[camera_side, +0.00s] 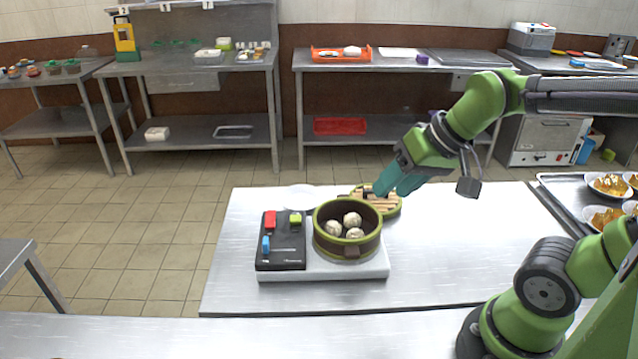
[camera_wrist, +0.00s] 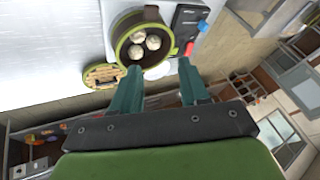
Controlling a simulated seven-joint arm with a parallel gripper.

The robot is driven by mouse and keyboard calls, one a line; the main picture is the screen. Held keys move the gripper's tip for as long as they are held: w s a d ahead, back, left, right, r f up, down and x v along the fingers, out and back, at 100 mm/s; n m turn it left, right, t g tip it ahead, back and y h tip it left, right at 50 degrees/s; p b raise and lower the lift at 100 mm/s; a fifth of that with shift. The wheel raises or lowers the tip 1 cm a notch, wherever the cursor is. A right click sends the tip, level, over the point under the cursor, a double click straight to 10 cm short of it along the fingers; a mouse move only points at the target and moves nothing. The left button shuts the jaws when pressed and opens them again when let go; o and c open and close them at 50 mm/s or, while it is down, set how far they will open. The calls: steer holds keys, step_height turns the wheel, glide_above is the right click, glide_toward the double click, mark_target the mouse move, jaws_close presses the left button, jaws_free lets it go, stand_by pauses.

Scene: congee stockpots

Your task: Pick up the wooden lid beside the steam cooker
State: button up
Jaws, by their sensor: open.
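The wooden lid (camera_side: 392,208), round with a green rim and pale slats, lies flat on the steel table behind and to the right of the steam cooker (camera_side: 347,246). My teal-fingered gripper (camera_side: 389,187) is open and covers part of the lid in the side view. In the wrist view the lid (camera_wrist: 103,75) lies left of the left finger, outside the gap of the open gripper (camera_wrist: 160,68). The cooker also shows in the wrist view (camera_wrist: 123,28), open on top with several white buns inside.
A black control panel (camera_side: 281,254) with red, blue and green parts sits left of the cooker on the same white base (camera_side: 330,271). A white plate (camera_side: 299,197) lies behind it. A tray (camera_side: 562,196) of bowls stands at right. The table right of the cooker is clear.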

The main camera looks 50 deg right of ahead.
steer(key=w+d+f+n+g+h, duration=0.1)
steer(key=w+d+f+n+g, duration=0.15)
steer(key=w+d+n, duration=0.6)
steer(key=w+d+f+n+g+h, duration=0.15)
steer(key=w+d+n+g, duration=0.3)
steer(key=w+d, duration=0.75)
steer(key=shift+n+t+y, duration=0.4)
steer(key=shift+y, duration=0.05)
steer(key=f, duration=0.3)
steer(key=s+d+f, duration=0.1)
steer(key=f, duration=0.3)
steer(key=s+f, duration=0.1)
steer(key=f, duration=0.2)
steer(key=shift+s+d+f, duration=0.15)
steer(key=shift+d+f, duration=0.1)
steer(key=shift+d, duration=0.05)
steer(key=shift+s+d+f, duration=0.1)
steer(key=shift+d+f, duration=0.05)
steer(key=shift+f, duration=1.25)
steer(key=shift+s+d+f, duration=0.1)
steer(key=shift+f, duration=1.25)
jaws_close()
